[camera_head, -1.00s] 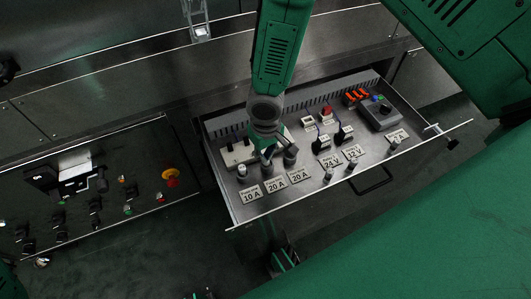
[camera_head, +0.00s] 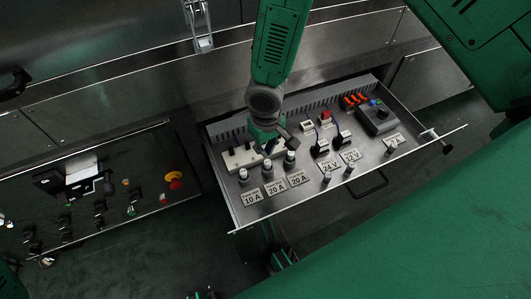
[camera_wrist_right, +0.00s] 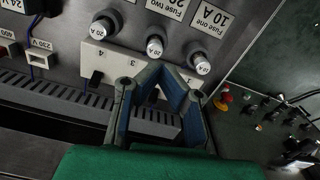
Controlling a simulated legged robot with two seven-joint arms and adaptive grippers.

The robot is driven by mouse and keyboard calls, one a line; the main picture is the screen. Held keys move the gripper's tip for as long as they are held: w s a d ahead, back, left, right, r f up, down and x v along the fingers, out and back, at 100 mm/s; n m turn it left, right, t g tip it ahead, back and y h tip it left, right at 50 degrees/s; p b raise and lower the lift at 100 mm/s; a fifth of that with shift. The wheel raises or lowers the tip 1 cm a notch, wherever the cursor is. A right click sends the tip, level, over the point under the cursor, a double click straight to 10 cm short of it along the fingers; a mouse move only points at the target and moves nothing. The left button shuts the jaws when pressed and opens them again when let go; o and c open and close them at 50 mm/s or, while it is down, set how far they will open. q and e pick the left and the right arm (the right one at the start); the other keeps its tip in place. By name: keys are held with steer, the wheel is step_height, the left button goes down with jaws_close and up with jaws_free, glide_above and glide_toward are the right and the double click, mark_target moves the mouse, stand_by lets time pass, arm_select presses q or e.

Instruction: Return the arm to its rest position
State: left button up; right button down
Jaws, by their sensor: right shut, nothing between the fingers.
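My right arm (camera_head: 280,45) comes down from the top of the head view. My right gripper (camera_head: 274,143) hangs over the back of the fuse area in the open drawer (camera_head: 310,205). In the right wrist view the gripper (camera_wrist_right: 163,75) is shut and empty, in front of the white numbered switch block (camera_wrist_right: 125,68). Three fuses stand upright in a row: the 10 A fuse (camera_head: 243,175), the middle 20 A fuse (camera_head: 268,165) and the right 20 A fuse (camera_head: 290,158). The gripper holds none of them. My left gripper is not in view.
The drawer also holds black connectors (camera_head: 342,137), orange switches (camera_head: 355,99) and a grey box with a knob (camera_head: 377,118). A control panel with a red-and-yellow stop button (camera_head: 174,179) lies left. The drawer's front handle (camera_head: 371,185) sticks out over dark floor.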

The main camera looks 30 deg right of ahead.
step_height(320, 180, up, 9)
steer(key=s+d+f+p, duration=0.2)
steer(key=s+d+p, duration=0.2)
steer(key=s, duration=0.6)
steer(key=s+d+f+p, duration=0.2)
steer(key=s+d+p, duration=0.2)
steer(key=s, duration=0.7)
steer(key=shift+s+f+t, duration=0.25)
steer(key=shift+f+t, duration=0.05)
steer(key=shift+f, duration=0.1)
